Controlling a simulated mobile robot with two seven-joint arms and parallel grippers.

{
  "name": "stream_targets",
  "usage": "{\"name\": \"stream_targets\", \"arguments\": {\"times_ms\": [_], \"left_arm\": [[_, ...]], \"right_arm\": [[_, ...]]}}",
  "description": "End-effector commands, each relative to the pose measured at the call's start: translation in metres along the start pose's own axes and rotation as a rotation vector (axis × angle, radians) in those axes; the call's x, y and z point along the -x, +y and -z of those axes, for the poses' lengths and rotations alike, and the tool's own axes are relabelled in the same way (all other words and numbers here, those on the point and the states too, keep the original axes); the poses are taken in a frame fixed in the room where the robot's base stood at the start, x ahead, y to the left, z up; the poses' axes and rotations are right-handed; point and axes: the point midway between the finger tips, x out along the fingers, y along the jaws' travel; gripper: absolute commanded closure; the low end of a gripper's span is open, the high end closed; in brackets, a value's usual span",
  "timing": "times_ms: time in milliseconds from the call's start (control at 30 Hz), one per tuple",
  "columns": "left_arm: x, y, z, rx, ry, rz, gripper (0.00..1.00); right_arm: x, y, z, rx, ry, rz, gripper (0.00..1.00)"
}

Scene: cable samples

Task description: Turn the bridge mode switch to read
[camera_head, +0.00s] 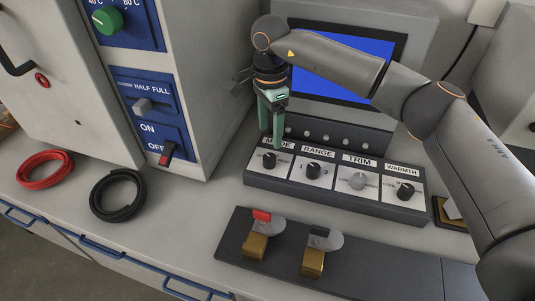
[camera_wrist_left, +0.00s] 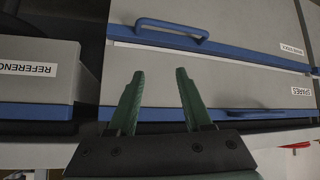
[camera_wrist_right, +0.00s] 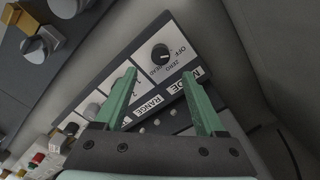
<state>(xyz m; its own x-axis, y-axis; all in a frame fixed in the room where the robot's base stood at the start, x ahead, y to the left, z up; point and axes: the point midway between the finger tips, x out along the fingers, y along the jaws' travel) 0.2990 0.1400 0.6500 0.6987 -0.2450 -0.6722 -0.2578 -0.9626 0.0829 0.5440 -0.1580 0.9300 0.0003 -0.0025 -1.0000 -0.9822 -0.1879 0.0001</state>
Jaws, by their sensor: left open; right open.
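The mode switch (camera_head: 268,160) is a black round knob on the white MODE plate at the left end of the bridge's sloped front panel. It also shows in the right wrist view (camera_wrist_right: 160,53), with OFF and ZERO labels beside it. I cannot tell for certain which label its pointer faces. My right gripper (camera_head: 271,137) is open and empty, pointing down just behind and above the MODE plate. In the right wrist view its fingers (camera_wrist_right: 157,76) are apart, with the knob beyond the gap. My left gripper (camera_wrist_left: 160,75) is open and empty in front of the grey drawers.
The RANGE knob (camera_head: 313,170), TRIM knob (camera_head: 357,181) and WARMTH knob (camera_head: 405,191) sit to the right. A dark base with two clamps (camera_head: 256,245) lies in front. A tall grey cabinet (camera_head: 210,90) stands close on the left. Red (camera_head: 45,169) and black (camera_head: 118,195) cable coils lie on the bench.

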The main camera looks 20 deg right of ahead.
Motion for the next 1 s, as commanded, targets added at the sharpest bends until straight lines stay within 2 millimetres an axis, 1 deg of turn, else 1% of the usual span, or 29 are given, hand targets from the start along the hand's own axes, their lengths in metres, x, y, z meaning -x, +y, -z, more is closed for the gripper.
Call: {"name": "stream_targets", "arguments": {"times_ms": [33,200,300,400,600,867,1000], "left_arm": [[0.000,0.000,0.000,0.000,0.001,0.000,0.50],[0.000,0.000,0.000,0.000,0.002,0.000,0.50],[0.000,0.000,0.000,0.000,0.002,0.000,0.50],[0.000,0.000,0.000,0.000,0.003,0.001,0.50],[0.000,-0.001,0.001,0.000,0.004,0.001,0.50],[0.000,-0.001,0.001,0.000,0.004,0.002,0.50],[0.000,-0.001,0.001,0.000,0.004,0.002,0.50]], "right_arm": [[-0.013,0.001,0.000,0.001,-0.001,-0.004,0.28],[-0.048,0.001,-0.001,0.002,-0.002,-0.002,0.28],[-0.065,0.001,-0.001,0.002,-0.003,-0.002,0.28],[-0.077,0.001,-0.001,0.002,-0.003,0.000,0.28],[-0.089,0.000,-0.001,0.002,-0.004,0.001,0.28],[-0.090,0.000,-0.001,0.002,-0.004,0.002,0.28],[-0.089,0.000,-0.001,0.002,-0.004,0.002,0.44]]}}
